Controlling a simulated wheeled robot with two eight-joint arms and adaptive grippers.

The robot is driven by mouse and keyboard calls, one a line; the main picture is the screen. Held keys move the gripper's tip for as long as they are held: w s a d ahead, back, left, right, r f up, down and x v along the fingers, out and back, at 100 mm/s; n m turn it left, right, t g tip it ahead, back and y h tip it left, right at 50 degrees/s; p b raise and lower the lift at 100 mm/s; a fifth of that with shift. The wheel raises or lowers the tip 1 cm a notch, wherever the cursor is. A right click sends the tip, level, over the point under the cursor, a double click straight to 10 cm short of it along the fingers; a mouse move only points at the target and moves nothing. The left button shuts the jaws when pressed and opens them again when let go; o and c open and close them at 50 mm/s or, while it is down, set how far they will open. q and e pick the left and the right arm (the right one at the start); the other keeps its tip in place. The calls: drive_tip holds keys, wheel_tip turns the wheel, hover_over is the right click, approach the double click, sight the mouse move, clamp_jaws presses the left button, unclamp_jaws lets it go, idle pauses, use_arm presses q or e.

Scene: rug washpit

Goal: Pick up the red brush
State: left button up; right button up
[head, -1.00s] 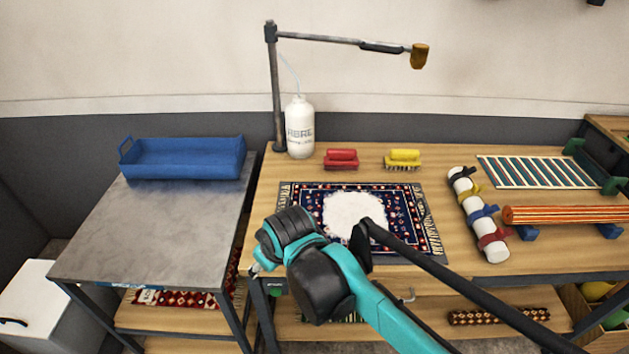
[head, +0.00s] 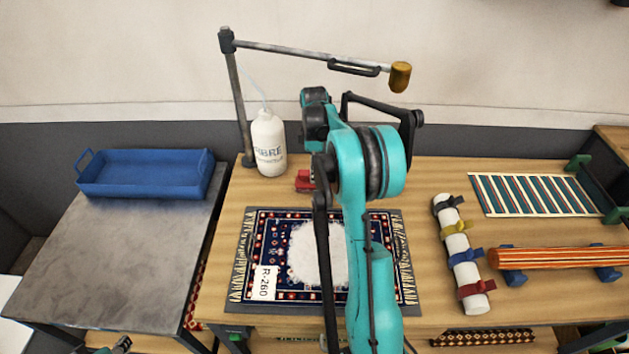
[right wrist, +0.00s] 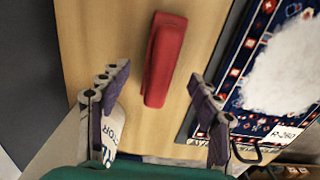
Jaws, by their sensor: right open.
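The red brush (head: 304,182) lies at the back of the wooden table, mostly hidden behind my right arm in the head view. In the right wrist view the red brush (right wrist: 164,60) is in full sight, its long side running away from me. My right gripper (right wrist: 158,80) is open and empty, with one finger on each side of the brush's near end in the picture. No contact shows, and I cannot tell the height gap. The right fingertips are hidden in the head view.
A white bottle (head: 268,142) stands left of the brush, under a lamp arm (head: 300,52). A patterned rug (head: 385,270) with white powder lies in front. A strapped white roll (head: 459,245) is to the right. A blue tray (head: 145,175) sits on the grey table.

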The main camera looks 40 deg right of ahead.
sight(303, 184)
wheel_tip(303, 184, down, 2)
drive_tip(key=shift+d+f+b, duration=0.1)
drive_tip(key=shift+b, duration=0.2)
wheel_tip(303, 184, down, 5)
drive_tip(key=shift+r+b, duration=0.15)
drive_tip(key=shift+b, duration=0.9)
drive_tip(key=shift+s+r, duration=0.1)
drive_tip(key=shift+r, duration=0.05)
drive_tip(key=shift+c, duration=0.6)
drive_tip(key=c, duration=1.2)
